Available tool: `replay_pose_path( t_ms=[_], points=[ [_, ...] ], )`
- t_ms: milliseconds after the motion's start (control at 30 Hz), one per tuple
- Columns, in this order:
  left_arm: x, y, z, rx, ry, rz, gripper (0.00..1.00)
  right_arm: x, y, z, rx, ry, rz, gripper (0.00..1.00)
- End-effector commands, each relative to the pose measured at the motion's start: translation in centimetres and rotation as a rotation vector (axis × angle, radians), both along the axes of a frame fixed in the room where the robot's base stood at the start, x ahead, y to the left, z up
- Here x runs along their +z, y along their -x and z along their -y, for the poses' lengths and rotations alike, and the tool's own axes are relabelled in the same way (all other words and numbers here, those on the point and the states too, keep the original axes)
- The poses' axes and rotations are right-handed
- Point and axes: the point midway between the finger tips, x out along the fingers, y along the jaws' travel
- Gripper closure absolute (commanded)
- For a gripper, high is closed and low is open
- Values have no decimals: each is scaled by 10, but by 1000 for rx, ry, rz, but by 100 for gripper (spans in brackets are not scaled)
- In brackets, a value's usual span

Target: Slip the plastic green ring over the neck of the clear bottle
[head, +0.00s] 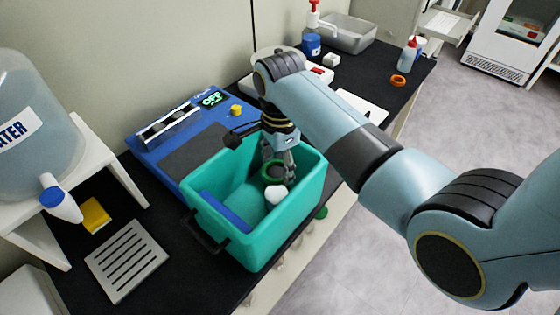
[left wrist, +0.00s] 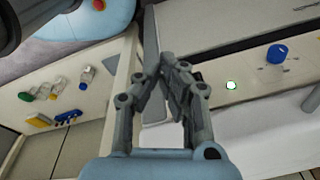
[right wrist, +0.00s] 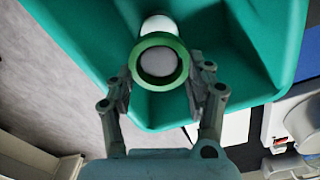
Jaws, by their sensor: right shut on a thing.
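The green ring (right wrist: 183,68) is between the fingertips of my right gripper (right wrist: 160,92), which is shut on it. In the head view the ring (head: 275,171) is low inside the teal bin, under my right gripper (head: 278,165). A pale, rounded object (head: 275,194) is in the bin near the ring. In the right wrist view a pale object (right wrist: 157,24) shows past the ring's far edge and through its opening. I cannot tell whether it is the clear bottle, or whether the ring is around it. My left gripper (left wrist: 160,68) is shut and empty, away from the bin.
A water jug (head: 35,110) is at left. A slotted plate (head: 127,261) lies on the black bench.

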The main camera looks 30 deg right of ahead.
Motion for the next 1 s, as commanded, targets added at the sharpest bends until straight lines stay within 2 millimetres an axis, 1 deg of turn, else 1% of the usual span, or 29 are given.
replay_pose_path(
  t_ms=[167,200,367,400,733,1000],
  points=[
    [0,0,0,0,0,0,100,0,0,0,0,0,0,59],
    [0,0,0,0,0,0,100,0,0,0,0,0,0,43],
    [0,0,0,0,0,0,100,0,0,0,0,0,0,22],
    [0,0,0,0,0,0,100,0,0,0,0,0,0,19],
    [0,0,0,0,0,-1,100,2,0,0,0,0,0,19],
    [1,0,0,0,0,-1,100,18,0,0,0,0,-1,19]
  ],
)
